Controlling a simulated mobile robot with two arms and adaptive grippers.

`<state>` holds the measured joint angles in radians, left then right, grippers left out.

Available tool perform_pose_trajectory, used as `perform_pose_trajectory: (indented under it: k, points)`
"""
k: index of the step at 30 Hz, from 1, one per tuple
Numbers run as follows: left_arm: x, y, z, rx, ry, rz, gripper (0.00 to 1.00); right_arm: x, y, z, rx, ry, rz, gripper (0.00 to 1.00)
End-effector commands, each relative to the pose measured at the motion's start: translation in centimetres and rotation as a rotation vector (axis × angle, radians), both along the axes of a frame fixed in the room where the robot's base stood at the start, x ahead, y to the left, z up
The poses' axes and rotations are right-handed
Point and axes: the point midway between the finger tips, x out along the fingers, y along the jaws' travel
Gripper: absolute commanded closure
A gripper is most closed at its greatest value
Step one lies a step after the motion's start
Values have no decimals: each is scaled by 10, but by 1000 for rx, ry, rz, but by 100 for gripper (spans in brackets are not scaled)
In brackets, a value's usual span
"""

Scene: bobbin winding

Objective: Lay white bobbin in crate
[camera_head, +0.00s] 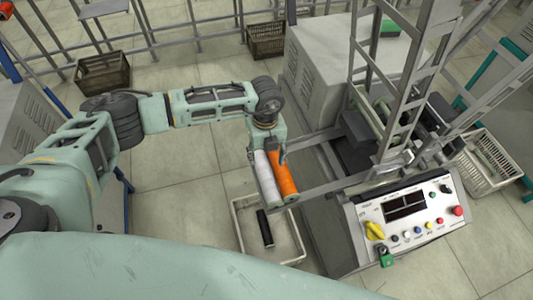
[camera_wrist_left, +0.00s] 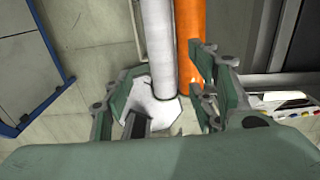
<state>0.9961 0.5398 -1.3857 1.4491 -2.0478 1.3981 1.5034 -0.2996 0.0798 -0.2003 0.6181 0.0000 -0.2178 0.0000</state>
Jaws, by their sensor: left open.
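The white bobbin (camera_head: 264,180) lies side by side with an orange bobbin (camera_head: 283,174) on the machine's left side, above the floor crate. In the left wrist view, the white bobbin (camera_wrist_left: 155,45) runs down between the spread fingers of my left gripper (camera_wrist_left: 164,95), with the orange bobbin (camera_wrist_left: 190,28) close beside it on the right. My left gripper (camera_head: 266,142) is open at the far end of the bobbins; contact cannot be told. The pale crate (camera_head: 290,206) stands on the floor below and holds a black bobbin (camera_head: 265,228). My right gripper is out of view.
The winding machine with its control panel (camera_head: 405,213) and metal frame stands to the right of the bobbins. Another pale crate (camera_head: 478,177) is at the far right. Dark crates (camera_head: 103,76) stand by the railing at the back. Floor left of the crate is clear.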

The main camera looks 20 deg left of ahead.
Motion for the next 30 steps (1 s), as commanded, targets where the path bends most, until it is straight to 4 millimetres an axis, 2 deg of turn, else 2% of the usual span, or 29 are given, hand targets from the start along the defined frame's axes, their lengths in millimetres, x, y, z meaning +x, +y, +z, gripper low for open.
perform_pose_trajectory:
  k: [19, 24, 30]
  points:
    - [-1, -2, -59, -6, 1, -3, 47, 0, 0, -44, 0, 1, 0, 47]
    - [-1, -2, -67, -6, 1, -3, 47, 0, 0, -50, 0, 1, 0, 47]
    - [-1, -2, -68, -6, 1, -3, 47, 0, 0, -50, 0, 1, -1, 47]
